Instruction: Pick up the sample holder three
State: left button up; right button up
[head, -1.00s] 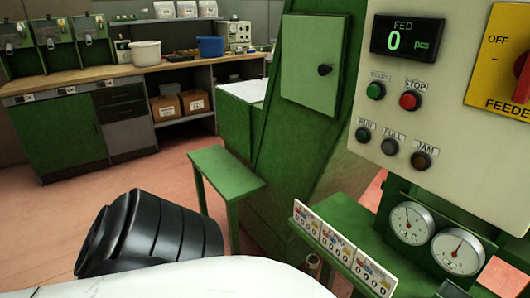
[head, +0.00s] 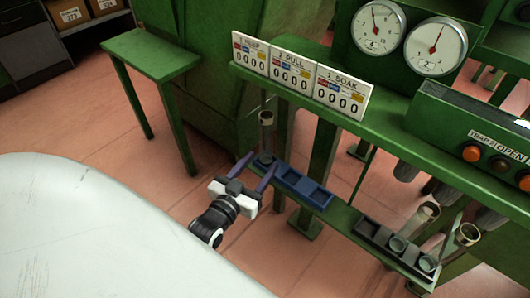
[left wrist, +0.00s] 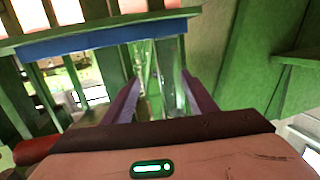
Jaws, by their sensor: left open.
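Clear tube-like holders with brownish tops stand along the low green shelf. One (head: 266,132) is at the shelf's left end, and two more, one (head: 426,214) and another (head: 467,236), are at its right end. No number is readable on them, so I cannot tell which is holder three. My left gripper (head: 263,161) is open, its purple fingers at either side of the left holder's foot in the head view. In the left wrist view, a clear upright shape (left wrist: 160,78) shows between and beyond the fingers (left wrist: 160,98). Contact is not visible. My right gripper is out of view.
A blue compartment tray (head: 302,187) lies just right of my left gripper. A dark rack (head: 372,231) with round cups is farther right. A green upper shelf (head: 395,130) with counters and gauges overhangs. A green stool (head: 150,52) stands left.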

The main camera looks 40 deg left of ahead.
aim_at(262, 150)
pick_arm(q)
jog(key=shift+w+a+f+n+t+y+b, duration=0.15)
jog(key=shift+w+a+f+t+y+b, duration=0.15)
jog(key=shift+a, duration=0.25)
jog(key=shift+w+a+f+n+t+y+b, duration=0.1)
jog(key=shift+w+a+n+t+b, duration=0.1)
jog(key=shift+w+a+b, duration=0.25)
jog(key=w, duration=0.2)
jog(key=w+a+b, duration=0.1)
jog(key=w, duration=0.1)
jog(key=shift+w+r, duration=0.15)
jog(key=shift+r, duration=0.05)
jog(key=shift+w+a, duration=0.1)
jog(key=shift+w, duration=0.45)
jog(key=w+b, duration=0.1)
jog(key=w, duration=0.1)
jog(key=w+b, duration=0.1)
jog(key=shift+w+a, duration=0.2)
jog(key=shift+w, duration=0.15)
jog(key=shift+w+r, duration=0.1)
jog(key=shift+w, duration=0.25)
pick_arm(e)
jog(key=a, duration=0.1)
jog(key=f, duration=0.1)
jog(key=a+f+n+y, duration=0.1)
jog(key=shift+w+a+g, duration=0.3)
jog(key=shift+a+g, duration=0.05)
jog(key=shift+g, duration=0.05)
pick_arm(q)
jog(key=c, duration=1.2)
